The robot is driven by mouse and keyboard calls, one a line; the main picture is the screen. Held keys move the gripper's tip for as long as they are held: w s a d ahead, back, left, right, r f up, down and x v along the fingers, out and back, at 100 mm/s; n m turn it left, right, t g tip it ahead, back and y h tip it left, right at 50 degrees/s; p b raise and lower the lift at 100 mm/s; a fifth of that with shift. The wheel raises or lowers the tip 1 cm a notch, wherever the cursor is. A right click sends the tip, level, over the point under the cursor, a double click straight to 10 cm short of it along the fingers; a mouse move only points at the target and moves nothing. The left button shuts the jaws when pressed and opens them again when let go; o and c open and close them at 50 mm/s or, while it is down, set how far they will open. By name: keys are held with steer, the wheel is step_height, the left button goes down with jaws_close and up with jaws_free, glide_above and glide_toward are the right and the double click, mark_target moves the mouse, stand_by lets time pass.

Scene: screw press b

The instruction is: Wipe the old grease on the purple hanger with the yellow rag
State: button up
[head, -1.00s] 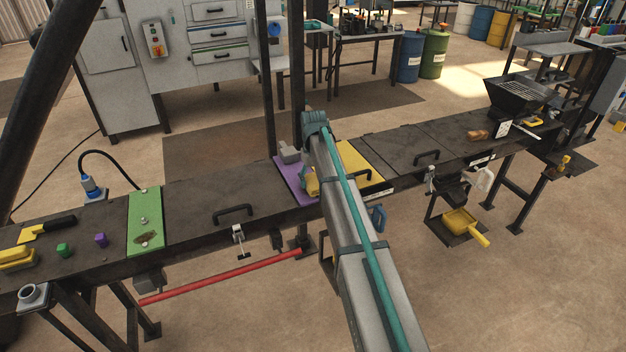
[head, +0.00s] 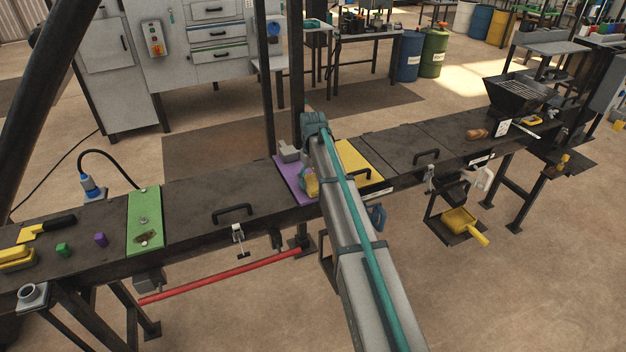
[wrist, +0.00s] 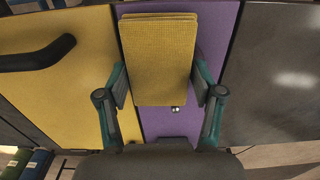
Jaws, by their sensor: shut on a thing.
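My gripper (wrist: 160,84) is shut on the yellow rag (wrist: 158,62), a folded, woven pad held between its two fingers. In the wrist view the rag is over the purple panel (wrist: 211,45), near its edge with the yellow panel; I cannot tell if it touches. In the head view the purple panel (head: 288,178) lies on the bench, partly behind my arm, and a bit of the rag (head: 312,186) shows beside the arm. No separate purple hanger can be told from this panel. No grease shows on the visible purple; the rag and gripper hide part of it.
A grey block (head: 289,152) stands at the purple panel's back edge, near a dark upright post (head: 297,70). The yellow panel (head: 362,168) with a black handle (wrist: 38,55) adjoins it. A green panel (head: 145,205) with a brown smear lies farther left. The dark bench between is clear except for a handle.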

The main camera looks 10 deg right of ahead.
steer(key=shift+f, duration=0.2)
steer(key=shift+s+a+f, duration=0.1)
steer(key=shift+s+a, duration=0.15)
steer(key=shift+a, duration=0.65)
steer(key=shift+s+a+f, duration=0.1)
steer(key=shift+s+a, duration=0.1)
steer(key=shift+a, duration=0.65)
steer(key=shift+r, duration=0.1)
steer(key=shift+a+r+p, duration=0.15)
steer(key=shift+r+p, duration=0.45)
steer(key=shift+p, duration=0.05)
steer(key=shift+r, duration=0.1)
steer(key=shift+w, duration=0.1)
